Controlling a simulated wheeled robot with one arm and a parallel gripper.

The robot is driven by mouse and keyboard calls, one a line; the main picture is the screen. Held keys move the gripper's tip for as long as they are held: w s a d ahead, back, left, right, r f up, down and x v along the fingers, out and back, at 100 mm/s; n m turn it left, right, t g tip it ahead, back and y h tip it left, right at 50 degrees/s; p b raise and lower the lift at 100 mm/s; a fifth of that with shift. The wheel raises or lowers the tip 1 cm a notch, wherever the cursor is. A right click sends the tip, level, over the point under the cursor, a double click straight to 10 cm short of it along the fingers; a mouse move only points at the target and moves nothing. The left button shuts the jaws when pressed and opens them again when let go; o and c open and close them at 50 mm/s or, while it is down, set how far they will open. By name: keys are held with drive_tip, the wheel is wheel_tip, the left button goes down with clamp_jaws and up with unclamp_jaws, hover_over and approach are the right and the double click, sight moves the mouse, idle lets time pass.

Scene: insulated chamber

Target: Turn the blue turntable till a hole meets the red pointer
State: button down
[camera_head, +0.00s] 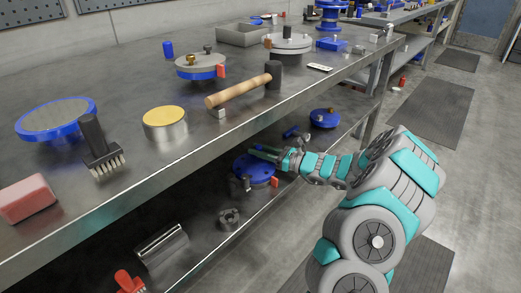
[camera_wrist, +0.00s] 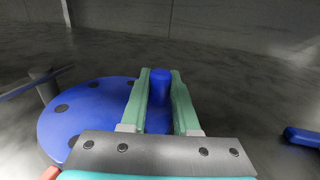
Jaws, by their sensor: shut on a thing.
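The blue turntable (camera_head: 252,172) lies on the lower shelf. In the wrist view the turntable (camera_wrist: 85,112) is a flat blue disc with several dark holes near its rim. My gripper (camera_head: 262,152) reaches over it from the right. In the wrist view my gripper (camera_wrist: 160,82) is shut on an upright blue peg (camera_wrist: 160,84) at the right side of the disc. The red pointer (camera_head: 275,181) stands at the disc's right front edge. Part of the red pointer (camera_wrist: 50,173) shows at the lower left of the wrist view. Whether a hole lines up with it is hidden.
A grey post with a rod (camera_wrist: 44,84) stands at the disc's left edge. Another blue flanged part (camera_head: 324,118) lies farther back on the lower shelf, and a grey ring (camera_head: 229,218) lies nearer. The upper shelf's edge (camera_head: 190,165) is close above my gripper.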

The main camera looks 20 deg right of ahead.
drive_tip(key=c, duration=0.7)
unclamp_jaws()
drive_tip(key=shift+o, duration=0.2)
drive_tip(key=shift+s+d, duration=0.1)
drive_tip(key=v, duration=0.7)
drive_tip(key=shift+s+d+b, duration=0.2)
drive_tip(key=shift+d+b, duration=0.05)
drive_tip(key=shift+b, duration=0.05)
